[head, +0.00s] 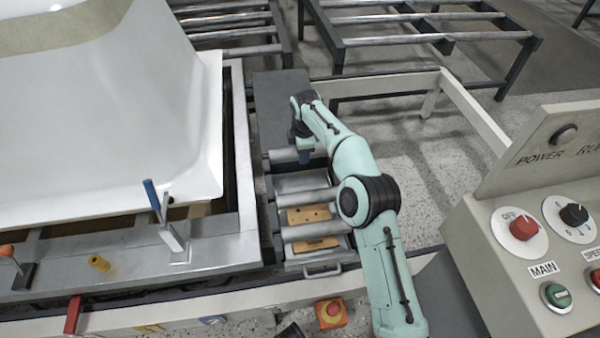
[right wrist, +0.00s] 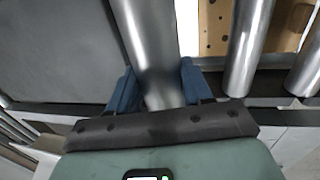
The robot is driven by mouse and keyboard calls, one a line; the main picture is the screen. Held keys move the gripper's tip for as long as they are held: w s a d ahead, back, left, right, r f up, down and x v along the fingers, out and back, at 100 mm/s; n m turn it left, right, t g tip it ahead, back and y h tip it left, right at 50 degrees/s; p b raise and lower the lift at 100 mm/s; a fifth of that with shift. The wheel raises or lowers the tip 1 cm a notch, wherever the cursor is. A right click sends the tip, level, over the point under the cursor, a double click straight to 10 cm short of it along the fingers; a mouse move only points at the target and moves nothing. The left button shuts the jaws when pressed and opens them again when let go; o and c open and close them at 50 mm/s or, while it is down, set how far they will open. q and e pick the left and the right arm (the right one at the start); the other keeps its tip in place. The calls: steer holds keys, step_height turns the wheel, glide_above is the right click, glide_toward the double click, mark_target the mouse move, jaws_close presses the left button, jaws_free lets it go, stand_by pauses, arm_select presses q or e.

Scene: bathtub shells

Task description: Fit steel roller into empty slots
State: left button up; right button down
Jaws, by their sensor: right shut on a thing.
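My right gripper (head: 304,157) has blue fingers and reaches down at the far end of the short roller frame (head: 338,267). In the right wrist view my right gripper (right wrist: 158,92) is shut on a steel roller (right wrist: 146,35), one finger on each side of it. The held roller (head: 281,156) lies crosswise at the frame's far end. I cannot tell whether its ends sit in slots. Other steel rollers (head: 306,199) lie across the frame nearer to me, with gaps between them. The empty slots are not clear. My left gripper is not in view.
A white bathtub shell (head: 110,120) stands on a metal bench (head: 222,252) at the left. A control panel (head: 560,225) stands at the right. Brown perforated boards (head: 308,215) show below the rollers. A red emergency button (head: 331,312) is at the front.

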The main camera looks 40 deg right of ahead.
arm_select(q)
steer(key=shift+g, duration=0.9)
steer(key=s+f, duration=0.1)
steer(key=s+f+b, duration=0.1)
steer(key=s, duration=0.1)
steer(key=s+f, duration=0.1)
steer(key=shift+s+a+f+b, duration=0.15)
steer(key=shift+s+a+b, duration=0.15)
steer(key=shift+b, duration=0.1)
arm_select(e)
step_height(320, 180, down, 9)
steer(key=shift+r, duration=0.15)
steer(key=shift+f, duration=0.25)
steer(key=shift+c, duration=2.4)
jaws_free()
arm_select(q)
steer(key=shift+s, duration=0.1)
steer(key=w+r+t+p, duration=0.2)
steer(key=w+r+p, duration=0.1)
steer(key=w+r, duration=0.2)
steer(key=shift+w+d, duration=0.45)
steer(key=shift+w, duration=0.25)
arm_select(e)
step_height(320, 180, up, 12)
steer(key=s+a, duration=0.1)
steer(key=s, duration=0.1)
steer(key=shift+a, duration=0.1)
